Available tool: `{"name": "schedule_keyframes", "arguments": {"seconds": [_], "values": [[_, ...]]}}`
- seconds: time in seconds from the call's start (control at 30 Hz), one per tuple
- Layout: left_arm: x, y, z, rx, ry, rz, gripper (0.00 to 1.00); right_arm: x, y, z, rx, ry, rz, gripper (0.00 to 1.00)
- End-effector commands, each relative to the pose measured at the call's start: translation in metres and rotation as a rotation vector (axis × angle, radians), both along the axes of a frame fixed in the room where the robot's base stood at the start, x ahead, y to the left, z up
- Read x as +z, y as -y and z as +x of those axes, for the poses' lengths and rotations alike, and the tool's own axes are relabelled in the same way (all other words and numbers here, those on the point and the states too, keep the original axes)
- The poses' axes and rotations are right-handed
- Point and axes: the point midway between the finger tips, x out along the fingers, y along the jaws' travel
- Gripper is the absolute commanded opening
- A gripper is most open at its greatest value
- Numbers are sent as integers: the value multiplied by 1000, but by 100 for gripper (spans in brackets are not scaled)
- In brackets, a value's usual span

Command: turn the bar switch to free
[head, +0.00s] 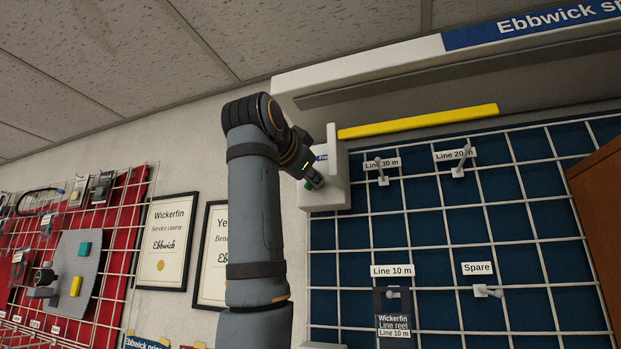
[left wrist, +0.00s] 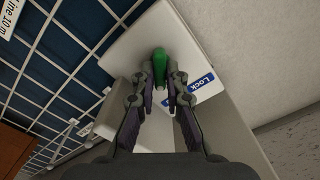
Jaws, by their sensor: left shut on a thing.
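The bar switch is a green bar (left wrist: 160,62) on a white housing (left wrist: 143,40), between the fingertips of my left gripper (left wrist: 161,80) in the left wrist view. The gripper is shut on the bar. A blue-and-white label reading "Lock" (left wrist: 205,84) is right of the fingers. In the head view the white housing (head: 334,192) is at the left edge of the wire grid, and my left gripper (head: 316,183) reaches it. A little green (head: 309,185) shows there; a partly hidden blue label (head: 321,158) starts with "Fr". My right gripper is not in view.
A wire grid (head: 430,241) with labelled hooks on a blue backing is right of the housing. A yellow bar (head: 420,121) runs above it. A brown panel (head: 600,215) is at far right. Framed certificates (head: 166,240) and a red display board (head: 110,235) are at left.

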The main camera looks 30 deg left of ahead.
Motion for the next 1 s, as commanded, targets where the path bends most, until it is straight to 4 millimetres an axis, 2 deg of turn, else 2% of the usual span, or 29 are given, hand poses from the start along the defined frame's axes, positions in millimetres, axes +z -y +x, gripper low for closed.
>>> {"name": "schedule_keyframes", "arguments": {"seconds": [0.33, 0.83, 0.87, 1.0], "values": [[-2, 1, 1, -1, -33, 111, 0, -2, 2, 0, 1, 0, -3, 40], [-2, 1, 1, -1, -37, 128, 0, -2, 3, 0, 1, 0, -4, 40], [-2, 1, 1, -1, -37, 128, 13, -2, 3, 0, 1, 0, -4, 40], [-2, 1, 1, -1, -36, 128, 32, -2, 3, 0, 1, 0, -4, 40]]}}
